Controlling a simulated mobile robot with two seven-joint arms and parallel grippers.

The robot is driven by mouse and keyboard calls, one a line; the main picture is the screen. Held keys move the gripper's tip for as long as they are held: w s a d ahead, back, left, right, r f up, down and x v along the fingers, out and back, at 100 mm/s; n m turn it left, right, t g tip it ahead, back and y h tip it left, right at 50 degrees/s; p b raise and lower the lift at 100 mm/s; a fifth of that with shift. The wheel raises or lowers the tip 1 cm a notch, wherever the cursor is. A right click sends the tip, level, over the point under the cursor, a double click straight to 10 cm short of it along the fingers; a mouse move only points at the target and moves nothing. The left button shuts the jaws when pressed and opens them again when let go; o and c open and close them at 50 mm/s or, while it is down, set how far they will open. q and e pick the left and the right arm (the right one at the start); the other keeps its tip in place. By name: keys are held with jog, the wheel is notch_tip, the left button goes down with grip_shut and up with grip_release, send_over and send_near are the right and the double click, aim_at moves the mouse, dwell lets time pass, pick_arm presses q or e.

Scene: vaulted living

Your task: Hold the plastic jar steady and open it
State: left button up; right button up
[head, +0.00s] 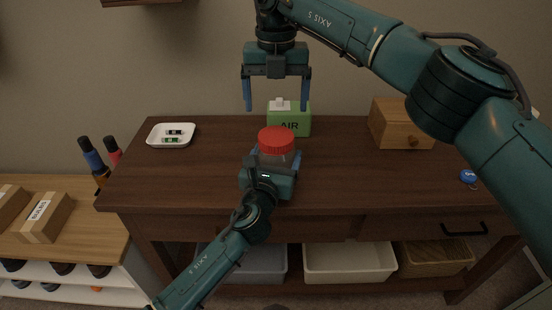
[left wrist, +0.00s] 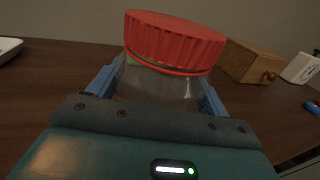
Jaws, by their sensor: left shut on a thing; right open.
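The plastic jar is a clear jar with a red screw lid (head: 276,140), standing upright on the dark wooden table (head: 210,180). In the left wrist view, the red lid (left wrist: 175,42) sits on the clear jar body (left wrist: 160,88). My left gripper (head: 271,172) is shut on the jar body, its blue fingers on either side below the lid. My right gripper (head: 276,103) is open and empty, pointing down above and behind the lid, apart from it. The jar's lower part is hidden by my left gripper.
A green AIR box (head: 298,125) stands behind the jar. A white tray (head: 160,140) with small batteries lies at the left. A wooden box (head: 393,125) and a small blue item (head: 468,176) are at the right. The table's left front is clear.

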aim_at(276, 135)
pick_arm(q)
jog(key=shift+c, duration=1.4)
pick_arm(e)
jog(key=shift+m, duration=0.8)
pick_arm(q)
jog(key=shift+c, duration=0.3)
pick_arm(e)
jog(key=m, duration=0.3)
jog(key=shift+m, duration=0.3)
jog(key=m, duration=0.3)
jog(key=shift+m, duration=0.4)
jog(key=m, duration=0.4)
jog(key=shift+m, duration=0.3)
jog(key=shift+f, duration=4)
jog(key=shift+c, duration=0.2)
